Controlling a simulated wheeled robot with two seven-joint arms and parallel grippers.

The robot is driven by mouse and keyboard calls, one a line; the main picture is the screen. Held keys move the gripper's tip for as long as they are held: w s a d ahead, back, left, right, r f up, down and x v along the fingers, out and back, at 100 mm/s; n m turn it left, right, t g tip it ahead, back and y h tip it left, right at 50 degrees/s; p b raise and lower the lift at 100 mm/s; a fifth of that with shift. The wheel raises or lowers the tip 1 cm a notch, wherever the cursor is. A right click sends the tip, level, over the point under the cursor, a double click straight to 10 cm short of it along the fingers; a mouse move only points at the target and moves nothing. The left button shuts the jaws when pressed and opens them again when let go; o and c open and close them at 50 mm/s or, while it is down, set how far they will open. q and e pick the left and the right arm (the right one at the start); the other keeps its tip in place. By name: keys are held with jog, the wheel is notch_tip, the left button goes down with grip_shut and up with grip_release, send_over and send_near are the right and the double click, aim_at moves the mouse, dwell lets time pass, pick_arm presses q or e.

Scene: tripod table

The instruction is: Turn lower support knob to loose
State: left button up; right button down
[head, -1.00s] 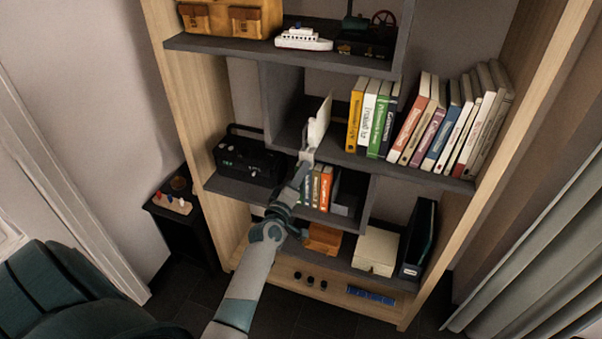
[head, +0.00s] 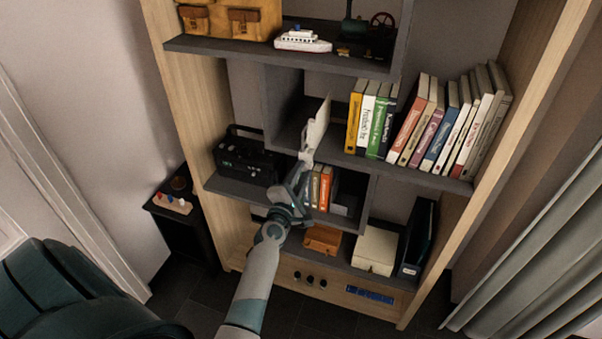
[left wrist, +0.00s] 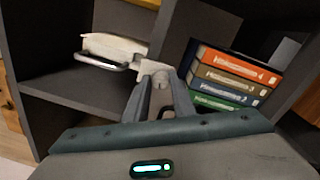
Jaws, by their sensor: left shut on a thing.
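My left gripper (head: 307,158) is in front of the middle of the bookcase. It is shut on a small pale piece (left wrist: 153,68) at the lower end of a thin white panel (head: 318,122). The panel stands up tilted in the head view and shows as a flat pale shape (left wrist: 112,46) with a dark near edge in the left wrist view. The fingers cover much of the gripped piece, and I cannot tell whether it is the lower support knob. My right gripper is not in view.
Upright books (head: 383,118) stand right of the panel. Shorter books (head: 320,187) sit just behind my left gripper, and show in the left wrist view (left wrist: 232,75). A dark radio-like box (head: 246,158) is left. Dark knobs (head: 309,279) are on the bottom front.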

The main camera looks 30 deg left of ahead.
pick_arm(q)
jog(key=shift+n, duration=0.5)
jog(key=o, duration=1.1)
jog(key=shift+c, duration=0.2)
jog(key=shift+s+d, duration=0.15)
jog(key=shift+s, duration=0.3)
jog(key=v, duration=1.6)
jog(key=shift+s+d, duration=0.15)
jog(key=shift+s, duration=0.05)
